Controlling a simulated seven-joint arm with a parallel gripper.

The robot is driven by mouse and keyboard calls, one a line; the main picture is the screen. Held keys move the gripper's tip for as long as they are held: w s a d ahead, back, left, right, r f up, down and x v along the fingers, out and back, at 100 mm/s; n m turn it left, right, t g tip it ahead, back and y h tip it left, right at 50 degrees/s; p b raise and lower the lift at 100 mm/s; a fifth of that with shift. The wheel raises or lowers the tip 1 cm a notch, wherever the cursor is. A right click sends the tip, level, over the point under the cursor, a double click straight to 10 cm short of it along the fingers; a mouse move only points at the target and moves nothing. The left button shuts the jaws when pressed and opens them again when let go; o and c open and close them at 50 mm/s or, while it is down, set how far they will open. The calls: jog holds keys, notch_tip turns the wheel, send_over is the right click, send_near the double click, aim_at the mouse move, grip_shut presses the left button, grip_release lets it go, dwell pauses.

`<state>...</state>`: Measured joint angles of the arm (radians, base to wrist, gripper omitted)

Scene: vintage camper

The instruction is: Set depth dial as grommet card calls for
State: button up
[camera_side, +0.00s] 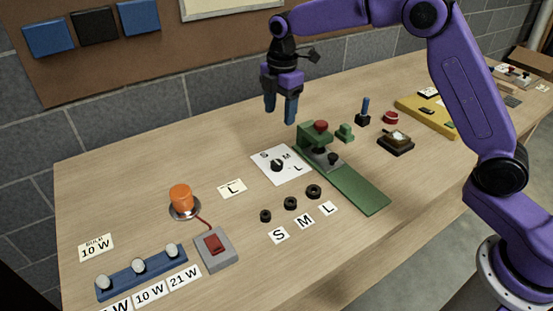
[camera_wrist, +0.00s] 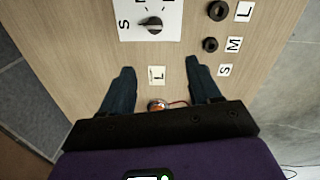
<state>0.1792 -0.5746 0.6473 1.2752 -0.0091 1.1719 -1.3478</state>
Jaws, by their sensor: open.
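The white dial plate (camera_side: 292,176) lies on the bench, marked S, M and L around a black knob (camera_side: 277,165); which letter the knob points at I cannot tell. In the wrist view the knob (camera_wrist: 153,26) is at the top, beyond my fingertips. A small cream card (camera_side: 232,188) with a large L lies in front of the plate; its smaller print is unreadable. This card (camera_wrist: 157,75) also shows between my fingers in the wrist view. My gripper (camera_side: 280,114) is open, empty and pointing down, above the bench behind the dial plate in the side view.
A green press (camera_side: 345,182) stands right of the dial plate. Several black grommets (camera_side: 291,203) lie in front, with S, M and L labels. An orange lamp (camera_side: 181,198), a red-switch box (camera_side: 214,248) and a blue bulb rack (camera_side: 141,272) are left. A yellow board (camera_side: 428,117) lies far right.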

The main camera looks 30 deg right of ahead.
aim_at(276, 163)
jog(key=f, duration=0.6)
jog(key=w+f, duration=0.1)
jog(key=f, duration=0.4)
jog(key=w+f, duration=0.1)
jog(key=f, duration=0.5)
jog(key=shift+d+f, duration=0.15)
jog(key=shift+f, duration=0.2)
jog(key=c, duration=1)
